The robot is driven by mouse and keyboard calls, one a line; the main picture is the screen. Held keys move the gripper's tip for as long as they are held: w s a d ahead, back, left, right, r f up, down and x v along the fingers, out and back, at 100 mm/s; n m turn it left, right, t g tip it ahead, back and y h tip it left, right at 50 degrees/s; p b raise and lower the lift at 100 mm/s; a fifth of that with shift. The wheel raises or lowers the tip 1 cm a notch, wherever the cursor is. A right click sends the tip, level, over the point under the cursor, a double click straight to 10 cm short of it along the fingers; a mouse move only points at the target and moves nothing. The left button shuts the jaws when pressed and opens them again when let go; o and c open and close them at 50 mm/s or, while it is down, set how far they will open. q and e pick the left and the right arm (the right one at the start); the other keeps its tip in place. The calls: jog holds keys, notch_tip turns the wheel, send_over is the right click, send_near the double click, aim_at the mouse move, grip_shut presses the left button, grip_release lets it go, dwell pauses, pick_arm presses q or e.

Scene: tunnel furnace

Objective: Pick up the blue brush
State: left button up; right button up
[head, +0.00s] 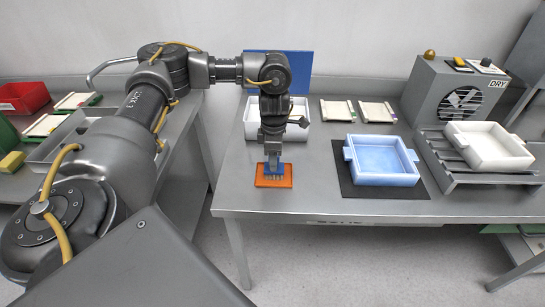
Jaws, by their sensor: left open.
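The blue brush (273,170) stands upright, its pale bristles down on an orange pad (286,182) near the left end of the steel table. My left gripper (273,156) points straight down over the brush, its fingers at the brush's upper part. It is open, and the gripper hides the top of the brush. I cannot tell whether the fingers touch it. My right gripper is not in view.
A pale blue tray (380,178) sits on a black mat (352,189). A white tray (491,161) rests on a grey rack (450,176) near the dryer box (412,90). A white container (300,130) stands behind my gripper. The table front between pad and mat is clear.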

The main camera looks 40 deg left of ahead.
pick_arm(q)
jog(key=shift+f, duration=0.2)
grip_shut()
dwell(0.3)
jog(key=shift+r, duration=0.45)
notch_tip(320, 180, up, 2)
jog(key=shift+w+r, duration=0.1)
jog(key=shift+r, duration=0.1)
jog(key=s+d+r+b, duration=0.1)
jog(key=s+d+r, duration=0.5)
jog(key=d+r, duration=0.3)
jog(key=d, duration=0.3)
jog(key=shift+s+d+r+b, duration=0.25)
jog(key=shift+s+r+b, duration=0.1)
jog(key=shift+r+b, duration=0.05)
